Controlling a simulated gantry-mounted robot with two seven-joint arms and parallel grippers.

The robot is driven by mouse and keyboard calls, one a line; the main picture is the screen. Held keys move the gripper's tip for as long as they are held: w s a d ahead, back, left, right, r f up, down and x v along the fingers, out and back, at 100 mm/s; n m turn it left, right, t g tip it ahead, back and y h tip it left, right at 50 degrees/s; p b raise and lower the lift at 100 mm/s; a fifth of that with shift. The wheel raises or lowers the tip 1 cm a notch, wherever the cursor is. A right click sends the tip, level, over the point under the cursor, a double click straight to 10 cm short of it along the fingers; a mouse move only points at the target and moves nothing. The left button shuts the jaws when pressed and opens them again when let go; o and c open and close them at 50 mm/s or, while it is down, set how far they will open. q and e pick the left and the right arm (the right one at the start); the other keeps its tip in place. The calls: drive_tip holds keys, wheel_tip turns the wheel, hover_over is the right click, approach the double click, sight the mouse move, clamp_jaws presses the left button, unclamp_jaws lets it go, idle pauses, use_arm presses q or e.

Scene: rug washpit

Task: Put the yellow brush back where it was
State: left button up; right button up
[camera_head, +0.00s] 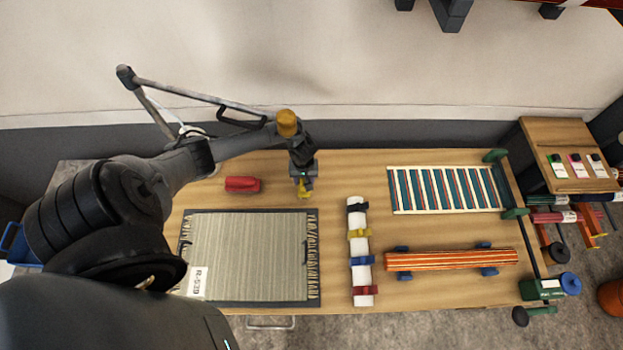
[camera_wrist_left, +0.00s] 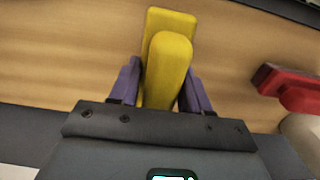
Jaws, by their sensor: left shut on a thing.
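The yellow brush (camera_head: 305,192) is at the far side of the wooden table, below my left gripper (camera_head: 303,180). In the left wrist view the yellow brush (camera_wrist_left: 168,62) sits between the two purple fingers of my left gripper (camera_wrist_left: 162,88), which is shut on it. The fingers hide part of its sides. I cannot tell whether the brush touches the table or hangs just above it. My right gripper is not in either view.
A red brush-like block (camera_head: 242,184) lies left of the yellow one; it shows in the wrist view (camera_wrist_left: 290,88). A grey rug (camera_head: 250,255), a white roll with coloured bands (camera_head: 358,220), an orange striped roll (camera_head: 450,259) and a striped rug (camera_head: 445,190) occupy the table (camera_head: 350,172).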

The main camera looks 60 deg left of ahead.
use_arm(q)
drive_tip(key=shift+f, duration=0.9)
drive_tip(key=shift+s+f, duration=0.15)
drive_tip(key=shift+f, duration=0.25)
drive_tip(key=o, duration=1.3)
drive_tip(key=shift+r+p, duration=0.3)
drive_tip(key=shift+r, duration=1.75)
